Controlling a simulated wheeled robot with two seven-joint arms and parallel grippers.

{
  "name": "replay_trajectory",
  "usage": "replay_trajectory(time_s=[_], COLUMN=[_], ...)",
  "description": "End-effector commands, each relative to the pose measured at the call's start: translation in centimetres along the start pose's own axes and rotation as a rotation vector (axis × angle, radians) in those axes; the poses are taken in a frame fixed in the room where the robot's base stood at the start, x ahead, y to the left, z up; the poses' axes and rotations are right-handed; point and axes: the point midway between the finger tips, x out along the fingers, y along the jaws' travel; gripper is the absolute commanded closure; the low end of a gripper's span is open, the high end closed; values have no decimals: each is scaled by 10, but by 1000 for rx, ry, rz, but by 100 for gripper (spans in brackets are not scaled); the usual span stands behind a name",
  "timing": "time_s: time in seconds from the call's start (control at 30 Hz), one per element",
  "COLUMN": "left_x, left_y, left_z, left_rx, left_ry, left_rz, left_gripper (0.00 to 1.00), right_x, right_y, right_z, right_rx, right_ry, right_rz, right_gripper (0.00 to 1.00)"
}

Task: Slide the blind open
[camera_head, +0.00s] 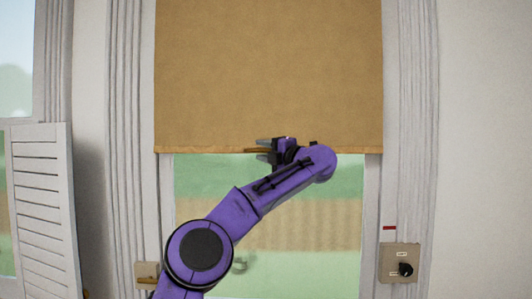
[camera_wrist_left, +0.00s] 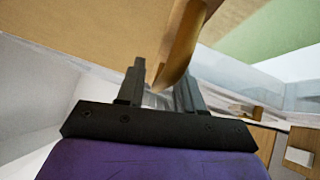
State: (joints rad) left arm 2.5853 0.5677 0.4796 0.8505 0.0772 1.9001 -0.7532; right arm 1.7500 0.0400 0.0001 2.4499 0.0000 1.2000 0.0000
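The tan blind (camera_head: 270,75) hangs over the upper part of the window, its bottom edge around mid-picture in the head view. A wooden pull (camera_head: 255,150) shows at that edge; it is the curved brown piece (camera_wrist_left: 183,48) in the left wrist view. My left gripper (camera_head: 264,150) is at the blind's bottom edge, its fingers above and below the pull. In the left wrist view the gripper (camera_wrist_left: 160,85) has its fingers apart, with the pull's end between them, nearer the right finger. Whether a finger touches it is unclear. My right gripper is not in view.
Below the blind, the window glass (camera_head: 310,225) shows green and tan ground. A wall control box with a black knob (camera_head: 405,269) sits at the lower right. A white louvred shutter (camera_head: 42,210) stands at the left. White window trim (camera_head: 410,110) flanks the blind.

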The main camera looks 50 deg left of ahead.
Motion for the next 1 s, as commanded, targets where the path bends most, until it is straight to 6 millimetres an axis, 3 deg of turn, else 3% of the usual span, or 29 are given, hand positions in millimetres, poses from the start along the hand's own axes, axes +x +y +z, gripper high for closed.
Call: replay_trajectory(time_s=[0.33,0.7,0.8,1.0], left_x=[-8,-89,-101,-106], left_y=[-2,-3,-2,0], left_z=[1,0,0,0], left_rx=[0,-1,0,0], left_ry=[-4,-4,-2,-2], left_rz=[2,4,1,0], left_gripper=[63,63,63,63], right_x=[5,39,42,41], right_y=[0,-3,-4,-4], right_z=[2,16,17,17], right_rx=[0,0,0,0], right_ry=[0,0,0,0], right_rz=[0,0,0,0], right_gripper=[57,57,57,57])
